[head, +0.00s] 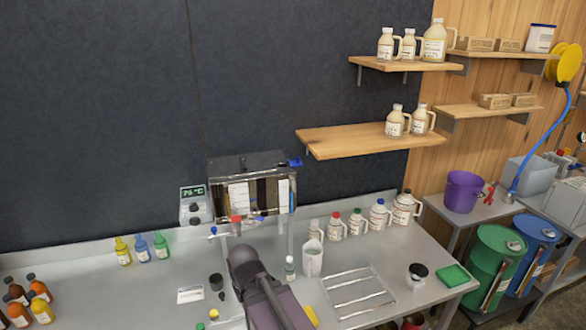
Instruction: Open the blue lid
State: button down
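Several blue things show in the head view, and I cannot tell for sure which is the blue lid. A white jug with a blue cap (380,202) stands upright at the back of the metal table, in a row with red-capped and green-capped jugs. A blue drum (533,250) with a closed-looking blue top (535,227) stands at the far right, beside a green drum. A dark link of my arm (268,295) rises at the bottom centre, over the table. My gripper's fingers are not visible.
A wire rack (355,292), a white pitcher (313,258) and a green tray (452,276) are to the right. Small coloured bottles (142,248) stand left. Wooden shelves (365,140) overhang the back right. The table's left-middle is mostly clear.

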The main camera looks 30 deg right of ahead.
aim_at(297, 162)
jog(key=u, duration=0.05)
jog(key=k, duration=1)
jog(key=z, duration=0.85)
jog(key=i, duration=1.65)
jog(key=z, duration=0.1)
